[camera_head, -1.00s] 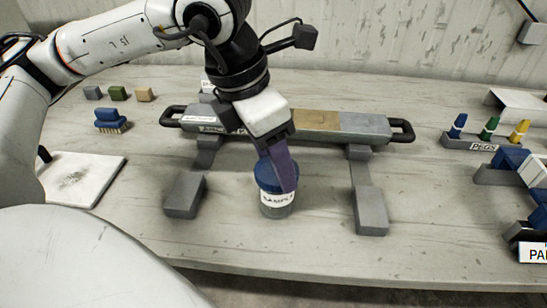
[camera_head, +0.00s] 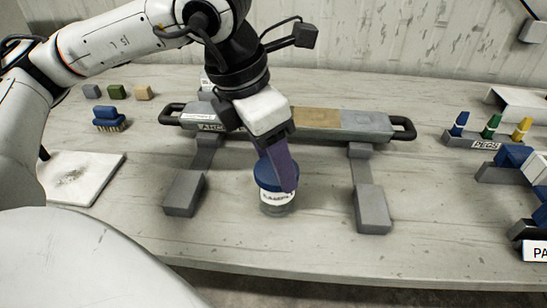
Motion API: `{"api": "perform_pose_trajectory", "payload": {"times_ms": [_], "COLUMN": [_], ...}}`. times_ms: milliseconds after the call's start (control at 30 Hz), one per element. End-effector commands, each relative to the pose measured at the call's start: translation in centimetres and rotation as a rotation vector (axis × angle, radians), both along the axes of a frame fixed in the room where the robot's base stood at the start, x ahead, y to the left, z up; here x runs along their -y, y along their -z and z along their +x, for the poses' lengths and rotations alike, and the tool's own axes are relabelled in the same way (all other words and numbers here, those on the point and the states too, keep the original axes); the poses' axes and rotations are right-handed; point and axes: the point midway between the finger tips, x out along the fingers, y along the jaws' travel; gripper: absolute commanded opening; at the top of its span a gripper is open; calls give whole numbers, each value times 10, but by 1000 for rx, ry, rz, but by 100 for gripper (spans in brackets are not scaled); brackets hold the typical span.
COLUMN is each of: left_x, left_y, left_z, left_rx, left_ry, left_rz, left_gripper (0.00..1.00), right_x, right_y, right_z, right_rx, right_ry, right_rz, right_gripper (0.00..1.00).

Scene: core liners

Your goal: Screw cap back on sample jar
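The sample jar (camera_head: 276,203) stands upright on the table, with a white label that reads roughly "SAMPLE". Its blue cap (camera_head: 266,178) sits on top of the jar and looks about level. My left gripper (camera_head: 287,183) reaches down from above, its purple finger against the right front side of the cap. The finger hides part of the cap, and the other finger is hidden, so I cannot see the gap between them. My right gripper is not in view.
A long core tray (camera_head: 363,123) with black handles lies behind the jar on grey supports (camera_head: 372,205). A blue brush (camera_head: 109,117), small blocks (camera_head: 118,92) and a white slab (camera_head: 75,182) are at left. A peg rack (camera_head: 470,141) is at right. Table in front is clear.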

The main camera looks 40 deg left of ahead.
Motion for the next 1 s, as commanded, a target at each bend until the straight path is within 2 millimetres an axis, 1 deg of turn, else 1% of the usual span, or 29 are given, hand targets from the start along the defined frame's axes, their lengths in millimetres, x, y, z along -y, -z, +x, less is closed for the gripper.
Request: {"api": "perform_pose_trajectory", "payload": {"times_ms": [633,1000], "left_x": [0,0], "left_y": [1,4], "left_z": [0,0], "left_rx": [0,1], "left_ry": [0,0], "left_rz": [0,-1], "left_gripper": [35,35], "right_x": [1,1], "right_y": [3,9], "right_z": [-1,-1], "right_rx": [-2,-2], "right_ry": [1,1], "right_rz": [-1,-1], "right_gripper": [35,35]}}
